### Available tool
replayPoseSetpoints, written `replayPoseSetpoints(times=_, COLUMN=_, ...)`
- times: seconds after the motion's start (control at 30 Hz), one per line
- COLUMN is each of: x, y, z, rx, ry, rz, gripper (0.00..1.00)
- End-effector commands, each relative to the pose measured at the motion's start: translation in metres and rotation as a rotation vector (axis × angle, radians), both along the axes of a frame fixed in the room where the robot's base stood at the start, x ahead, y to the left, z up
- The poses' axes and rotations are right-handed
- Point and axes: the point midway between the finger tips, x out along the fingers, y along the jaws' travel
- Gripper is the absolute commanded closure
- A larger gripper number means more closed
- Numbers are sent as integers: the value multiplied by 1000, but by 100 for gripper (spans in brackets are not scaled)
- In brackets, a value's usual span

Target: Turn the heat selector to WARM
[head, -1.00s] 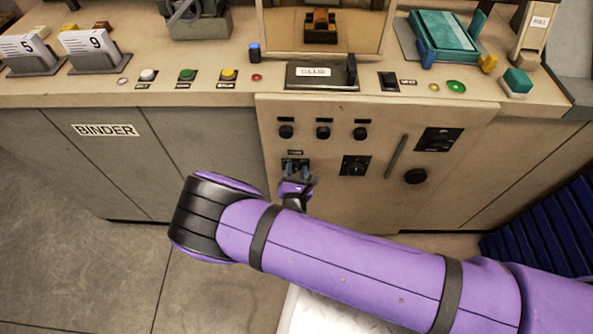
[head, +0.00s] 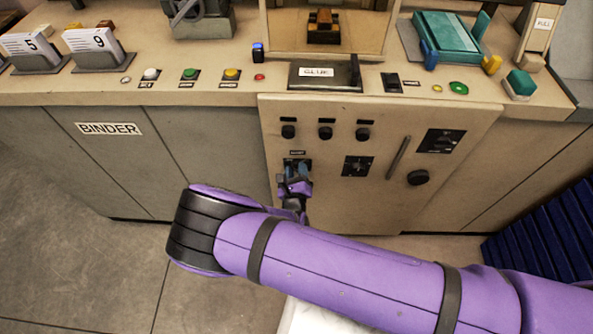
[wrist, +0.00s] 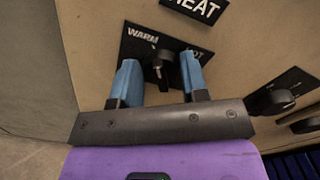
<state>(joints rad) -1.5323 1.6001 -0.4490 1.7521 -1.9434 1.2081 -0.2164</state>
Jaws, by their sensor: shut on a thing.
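The heat selector (wrist: 160,66) is a dark knob on a black plate under a sign reading HEAT (wrist: 200,8). I cannot tell clearly which mark the knob points to. In the head view, my gripper (head: 297,171) is at the selector plate on the beige front panel, covering most of the knob.
Another dark dial (head: 356,166) sits to the right of the selector, with a vertical handle (head: 399,157) beyond it. Three small knobs (head: 326,133) line the panel above. A GLUE unit (head: 322,76) and buttons are on the counter. Blue slatted crates (head: 545,235) stand at right.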

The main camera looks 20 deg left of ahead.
Motion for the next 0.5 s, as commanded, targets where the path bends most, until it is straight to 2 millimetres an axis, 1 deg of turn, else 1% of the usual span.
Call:
replayPoseSetpoints(times=0.2, x=-1, y=0, z=-1, rx=-96, ry=-22, rz=-1, gripper=83)
replayPoseSetpoints(times=0.5, x=-1, y=1, z=-1, rx=-149, ry=-35, rz=-1, gripper=83)
